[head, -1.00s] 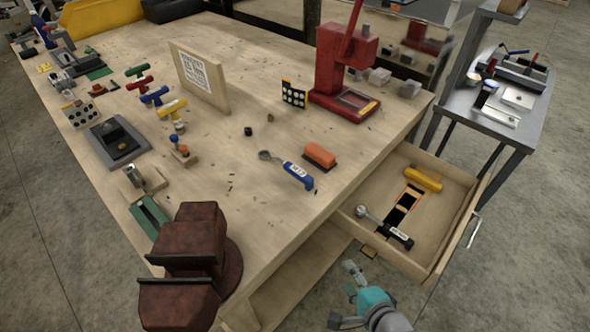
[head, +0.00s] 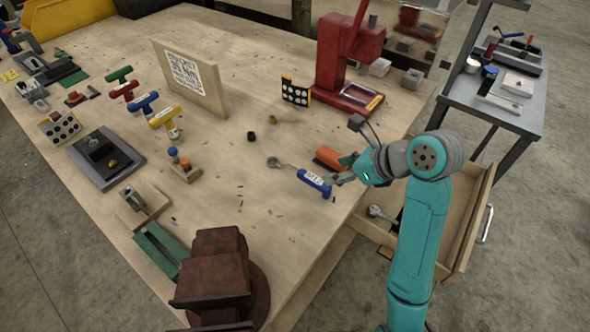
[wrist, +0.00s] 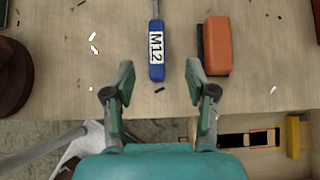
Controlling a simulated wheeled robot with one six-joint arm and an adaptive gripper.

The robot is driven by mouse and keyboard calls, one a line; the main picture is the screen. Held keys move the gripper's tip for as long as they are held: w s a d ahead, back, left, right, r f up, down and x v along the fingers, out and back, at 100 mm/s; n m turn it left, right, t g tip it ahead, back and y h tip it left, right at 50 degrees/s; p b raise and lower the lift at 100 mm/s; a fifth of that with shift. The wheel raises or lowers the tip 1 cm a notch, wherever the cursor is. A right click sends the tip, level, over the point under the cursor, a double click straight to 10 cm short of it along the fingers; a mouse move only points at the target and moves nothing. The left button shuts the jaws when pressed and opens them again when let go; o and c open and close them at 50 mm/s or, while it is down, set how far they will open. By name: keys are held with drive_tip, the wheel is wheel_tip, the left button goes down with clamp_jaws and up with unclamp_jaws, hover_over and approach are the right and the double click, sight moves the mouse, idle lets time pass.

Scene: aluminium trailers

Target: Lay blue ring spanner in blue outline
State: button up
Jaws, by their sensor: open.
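The blue ring spanner (head: 312,181) lies on the bench top near its front edge, with its ring end pointing left. Its blue handle with a white M12 label also shows in the wrist view (wrist: 157,65). My gripper (head: 340,178) is open and empty, by the handle's right end. In the wrist view its two fingers (wrist: 158,84) are spread either side of the handle's near end, not closed on it. The open drawer (head: 463,230) is partly hidden by my arm. Dark cutouts (wrist: 235,140) and an orange outline (wrist: 277,137) show there; I cannot make out a blue outline.
An orange-and-black block (head: 328,157) lies just right of the spanner. Another spanner's ring (head: 379,212) shows in the drawer, and a yellow block (wrist: 292,135) lies there. A red press (head: 345,65) stands behind, and a brown vise (head: 218,270) stands at the front left.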

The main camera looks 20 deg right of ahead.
sight(309, 175)
drive_tip(key=x, duration=0.5)
drive_tip(key=shift+w+a, duration=0.25)
drive_tip(key=shift+s+x, duration=0.25)
drive_tip(key=shift+x, duration=2.45)
drive_tip(key=shift+a+f, duration=0.1)
drive_tip(key=shift+f, duration=0.1)
clamp_jaws()
